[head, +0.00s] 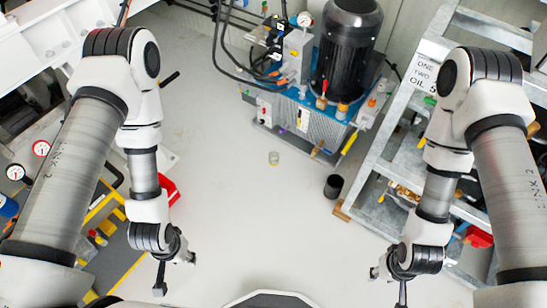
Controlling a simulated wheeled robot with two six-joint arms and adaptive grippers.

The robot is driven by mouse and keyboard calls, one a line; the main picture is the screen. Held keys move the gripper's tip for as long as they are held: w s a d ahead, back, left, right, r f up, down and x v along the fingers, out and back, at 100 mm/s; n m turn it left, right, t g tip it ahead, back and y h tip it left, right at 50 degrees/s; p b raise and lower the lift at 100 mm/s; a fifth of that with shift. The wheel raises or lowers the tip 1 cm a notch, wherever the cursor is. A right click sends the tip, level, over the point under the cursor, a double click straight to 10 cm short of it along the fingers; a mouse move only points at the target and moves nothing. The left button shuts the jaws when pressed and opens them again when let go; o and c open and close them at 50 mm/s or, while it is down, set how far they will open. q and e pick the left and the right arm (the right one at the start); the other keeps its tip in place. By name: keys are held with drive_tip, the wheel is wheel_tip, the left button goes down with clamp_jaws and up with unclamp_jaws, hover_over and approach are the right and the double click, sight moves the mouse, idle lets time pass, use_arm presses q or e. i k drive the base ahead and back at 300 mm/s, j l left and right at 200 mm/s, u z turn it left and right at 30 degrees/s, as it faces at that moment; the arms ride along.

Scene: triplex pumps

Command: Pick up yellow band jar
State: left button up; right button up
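A black cup (333,187) stands on the floor right of the jar. A pump unit with a black motor (347,50) and blue top is behind. A grey metal rack (386,143) is at right. The floor between my grippers is clear.

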sight(272, 155)
drive_tip(key=i+j+z, duration=0.4)
drive_tip(key=i+j, duration=1)
